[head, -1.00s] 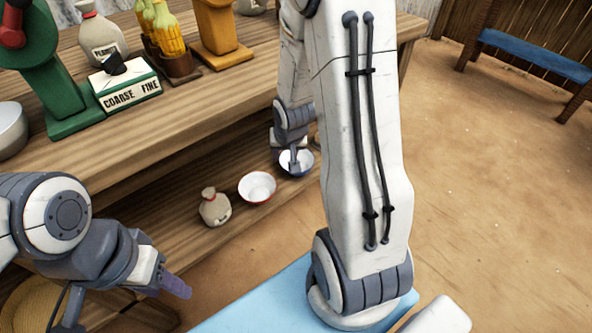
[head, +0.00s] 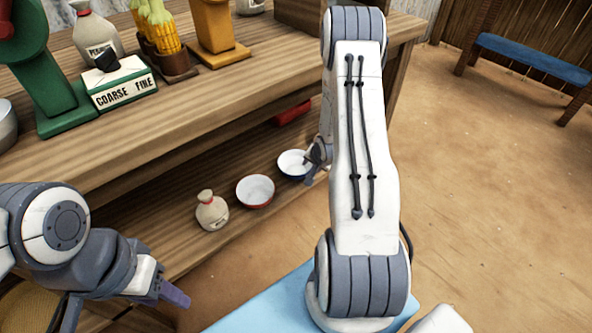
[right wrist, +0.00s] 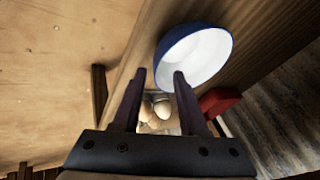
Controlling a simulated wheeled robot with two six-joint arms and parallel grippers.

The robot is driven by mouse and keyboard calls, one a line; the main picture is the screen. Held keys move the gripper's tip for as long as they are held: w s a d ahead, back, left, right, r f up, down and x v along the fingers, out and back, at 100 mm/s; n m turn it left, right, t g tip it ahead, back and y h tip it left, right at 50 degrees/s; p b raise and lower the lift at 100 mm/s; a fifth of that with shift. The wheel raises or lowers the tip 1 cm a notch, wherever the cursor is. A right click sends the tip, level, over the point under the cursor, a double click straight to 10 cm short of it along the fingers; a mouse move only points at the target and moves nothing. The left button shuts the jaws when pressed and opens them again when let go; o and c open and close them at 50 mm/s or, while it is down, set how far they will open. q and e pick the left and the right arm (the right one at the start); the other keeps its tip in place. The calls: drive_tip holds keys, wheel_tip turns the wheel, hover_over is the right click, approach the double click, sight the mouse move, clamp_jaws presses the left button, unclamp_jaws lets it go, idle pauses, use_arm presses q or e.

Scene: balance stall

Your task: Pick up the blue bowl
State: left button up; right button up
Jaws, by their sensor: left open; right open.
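The blue bowl (head: 292,163), white inside and blue outside, stands upright on the lower shelf in the head view. In the right wrist view the blue bowl (right wrist: 194,56) is just beyond the fingertips. My right gripper (head: 313,165) is at the bowl's right side in the head view. In the right wrist view my right gripper (right wrist: 158,76) is open, with one finger's tip over or against the bowl and nothing held between the fingers. My left gripper (head: 125,305) is low at the left, away from the bowl, and its fingers show only in part.
A white bowl with a red outside (head: 255,191) and a small sack (head: 211,211) stand left of the blue bowl on the shelf (head: 180,245). A red object (head: 292,112) lies behind. The tabletop (head: 190,100) overhangs the shelf.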

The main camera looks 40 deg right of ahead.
sight(309, 168)
drive_tip(key=b+x, duration=0.1)
drive_tip(key=x, duration=0.3)
drive_tip(key=shift+f+b, duration=0.25)
drive_tip(key=shift+b, duration=0.1)
clamp_jaws()
idle(1.0)
